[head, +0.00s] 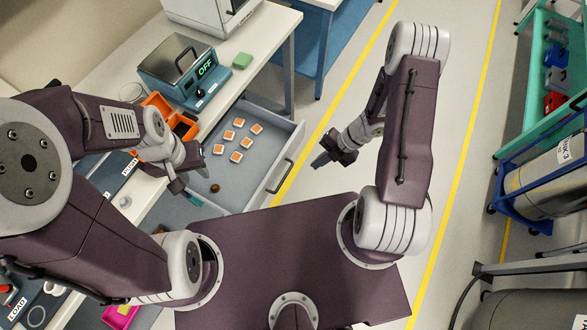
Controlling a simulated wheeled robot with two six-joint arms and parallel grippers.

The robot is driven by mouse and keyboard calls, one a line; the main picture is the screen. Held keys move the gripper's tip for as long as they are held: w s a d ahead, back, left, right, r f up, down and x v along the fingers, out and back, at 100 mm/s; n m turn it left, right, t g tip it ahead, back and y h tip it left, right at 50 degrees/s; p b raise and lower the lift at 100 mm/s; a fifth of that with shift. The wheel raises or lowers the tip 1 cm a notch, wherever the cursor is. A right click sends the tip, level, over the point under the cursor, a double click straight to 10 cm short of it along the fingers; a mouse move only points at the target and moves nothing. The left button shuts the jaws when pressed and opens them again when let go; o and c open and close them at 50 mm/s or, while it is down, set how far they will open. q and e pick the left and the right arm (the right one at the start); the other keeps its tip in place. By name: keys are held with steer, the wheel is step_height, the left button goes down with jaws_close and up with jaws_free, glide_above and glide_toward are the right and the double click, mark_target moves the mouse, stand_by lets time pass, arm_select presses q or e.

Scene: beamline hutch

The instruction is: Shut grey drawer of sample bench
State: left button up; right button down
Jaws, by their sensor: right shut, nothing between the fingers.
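The grey drawer (258,188) of the sample bench (228,98) stands pulled out, its front panel with a dark bar handle (280,176) facing right. Inside lie several orange-and-white square pieces and a small brown round object (215,188). My right gripper (320,161) is shut and empty, to the right of the drawer front and apart from the handle in the picture.
A blue-framed table (322,45) is behind. A green shelf rack (545,75) and a metal cylinder (545,180) stand at right. Floor right of the drawer is clear.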

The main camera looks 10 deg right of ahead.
arm_select(q)
steer(key=shift+a+r, duration=0.1)
steer(key=shift+r, duration=0.1)
arm_select(e)
steer(key=w+a+r+x, duration=0.1)
steer(key=x, duration=1.1)
steer(key=shift+a+f+m, duration=0.2)
steer(key=shift+a+m, duration=0.1)
steer(key=shift+a, duration=0.05)
